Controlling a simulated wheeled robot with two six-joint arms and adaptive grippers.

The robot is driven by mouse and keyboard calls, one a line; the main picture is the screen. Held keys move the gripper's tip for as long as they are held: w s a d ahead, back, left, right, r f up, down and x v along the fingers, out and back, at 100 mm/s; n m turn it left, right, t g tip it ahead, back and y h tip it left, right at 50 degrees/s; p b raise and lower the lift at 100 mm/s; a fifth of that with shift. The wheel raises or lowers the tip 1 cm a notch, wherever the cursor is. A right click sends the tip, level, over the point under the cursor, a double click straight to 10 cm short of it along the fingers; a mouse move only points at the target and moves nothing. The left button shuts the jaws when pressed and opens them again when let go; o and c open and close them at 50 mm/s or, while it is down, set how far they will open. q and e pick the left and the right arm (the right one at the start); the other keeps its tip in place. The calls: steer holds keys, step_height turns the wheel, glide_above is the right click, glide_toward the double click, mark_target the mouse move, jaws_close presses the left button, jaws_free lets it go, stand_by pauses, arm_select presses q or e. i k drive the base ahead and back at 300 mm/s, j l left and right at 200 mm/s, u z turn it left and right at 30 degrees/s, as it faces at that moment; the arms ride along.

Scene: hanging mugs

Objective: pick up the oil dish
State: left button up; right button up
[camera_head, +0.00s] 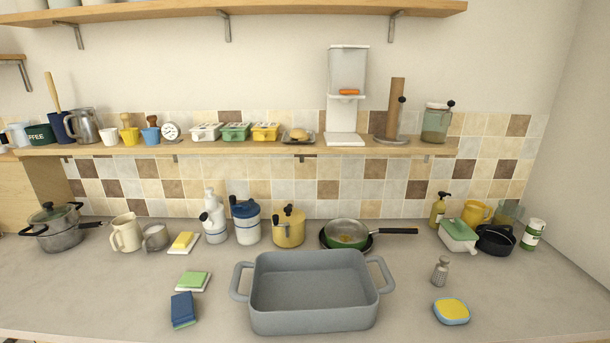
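I cannot tell whether the yellow is oil or something solid. Neither of my grippers is in view.
A large grey roasting pan (315,318) stands at the front centre, left of the dish. A grey shaker (440,270) stands just behind the dish. A green-and-white box (458,236) and black pot (495,241) are farther back. The counter right of the dish is clear.

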mark_target(449, 311)
steer(key=z, duration=1.25)
